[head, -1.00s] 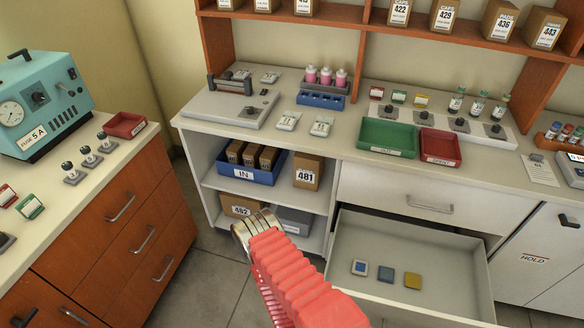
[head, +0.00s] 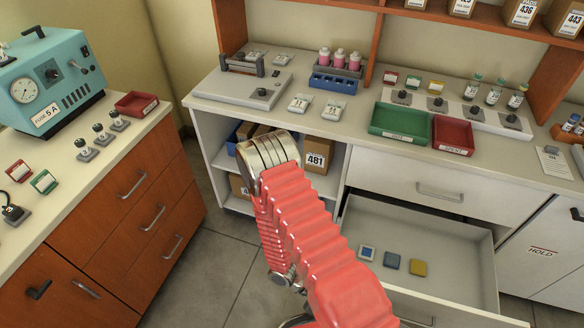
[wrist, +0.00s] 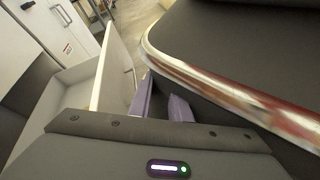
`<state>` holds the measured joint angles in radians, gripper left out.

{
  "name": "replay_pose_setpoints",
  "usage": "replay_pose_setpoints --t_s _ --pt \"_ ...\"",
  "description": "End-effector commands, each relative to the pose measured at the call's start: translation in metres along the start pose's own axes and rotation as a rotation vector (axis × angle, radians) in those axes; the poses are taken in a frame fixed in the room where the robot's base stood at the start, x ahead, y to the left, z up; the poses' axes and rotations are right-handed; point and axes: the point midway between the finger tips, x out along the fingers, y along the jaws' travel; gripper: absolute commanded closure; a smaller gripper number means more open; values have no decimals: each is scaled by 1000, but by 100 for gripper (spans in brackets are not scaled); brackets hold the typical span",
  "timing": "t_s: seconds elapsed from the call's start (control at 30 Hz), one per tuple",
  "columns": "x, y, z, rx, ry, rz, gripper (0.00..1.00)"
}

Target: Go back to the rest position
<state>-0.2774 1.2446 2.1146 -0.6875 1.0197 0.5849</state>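In the head view my arm rises from the bottom edge in its red sleeve, with a metal joint at its top in front of the white shelf unit. My gripper is hidden in that view. In the wrist view my gripper (wrist: 162,98) shows two purple fingers with a gap between them and nothing held. A dark surface with a shiny rim fills the right of the wrist view, close beyond the fingers.
The white drawer (head: 460,262) is pulled out, holding three small coloured squares. Above it, the counter (head: 365,150) bears a green tray (head: 398,134) and a red tray (head: 453,148). Wooden drawers (head: 125,190) stand at left. Open floor (head: 215,262) lies between.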

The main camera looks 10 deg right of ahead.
Motion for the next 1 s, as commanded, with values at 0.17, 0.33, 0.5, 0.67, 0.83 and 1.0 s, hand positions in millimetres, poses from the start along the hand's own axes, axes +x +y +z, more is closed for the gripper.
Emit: replay_pose_setpoints --t_s 0.17,0.33,0.5,0.67,0.83,1.0 --pt "-25 8 9 6 40 -63 83" --pt "-46 15 19 11 81 -119 83" --pt "-67 22 29 18 125 -173 83" --pt "-86 29 38 25 171 -220 83" --pt "-105 37 49 36 224 -269 83" --pt "-124 45 61 48 279 -314 83"
